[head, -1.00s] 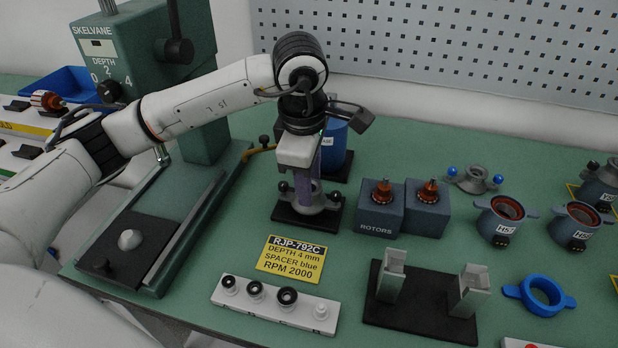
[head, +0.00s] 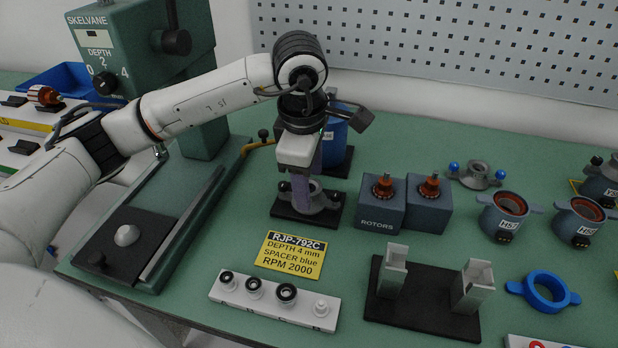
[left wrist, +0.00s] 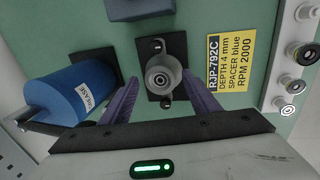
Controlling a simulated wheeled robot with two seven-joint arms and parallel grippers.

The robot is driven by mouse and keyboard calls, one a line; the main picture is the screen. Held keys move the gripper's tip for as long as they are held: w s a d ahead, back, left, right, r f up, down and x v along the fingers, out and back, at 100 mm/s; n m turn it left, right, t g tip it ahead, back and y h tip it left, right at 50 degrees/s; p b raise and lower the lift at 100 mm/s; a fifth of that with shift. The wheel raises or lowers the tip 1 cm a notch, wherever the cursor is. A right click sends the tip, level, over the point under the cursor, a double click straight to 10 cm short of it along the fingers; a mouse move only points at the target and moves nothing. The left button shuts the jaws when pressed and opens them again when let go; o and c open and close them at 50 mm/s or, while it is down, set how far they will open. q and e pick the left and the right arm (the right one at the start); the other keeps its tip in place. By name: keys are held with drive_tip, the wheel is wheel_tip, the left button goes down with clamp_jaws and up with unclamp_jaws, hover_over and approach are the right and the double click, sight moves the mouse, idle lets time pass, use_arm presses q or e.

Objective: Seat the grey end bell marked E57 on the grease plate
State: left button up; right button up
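A grey end bell (head: 322,201) with dark knobs sits on a black plate (head: 289,212) left of the middle of the bench. Its mark cannot be read. My left gripper (head: 308,186) points straight down over it and hides part of it. In the left wrist view, the purple fingers (left wrist: 160,92) stand apart, one on each side of the grey end bell (left wrist: 163,74), with gaps between. The bell looks upright, its round hub facing the camera, with the black plate (left wrist: 176,42) under it. My right gripper is not in view.
A blue grease can (left wrist: 70,92) stands close behind the plate. Rotor blocks (head: 380,207) stand to the right. A yellow card (head: 291,254) and a white spacer strip (head: 262,305) lie in front. A press (head: 190,110) stands left. Another grey end bell with blue knobs (head: 477,175) lies further right.

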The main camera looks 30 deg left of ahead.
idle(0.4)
use_arm(q)
drive_tip(key=shift+s+r, duration=0.1)
drive_tip(key=shift+r, duration=0.8)
wheel_tip(320, 180, up, 8)
drive_tip(key=s, duration=0.1)
drive_tip(key=shift+s+d+r, duration=0.2)
drive_tip(key=shift+s+d, duration=0.05)
drive_tip(key=shift+s, duration=0.15)
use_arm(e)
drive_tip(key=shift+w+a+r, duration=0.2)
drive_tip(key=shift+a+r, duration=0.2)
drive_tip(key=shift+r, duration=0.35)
use_arm(q)
drive_tip(key=shift+s+f, duration=0.1)
drive_tip(key=shift+s, duration=0.05)
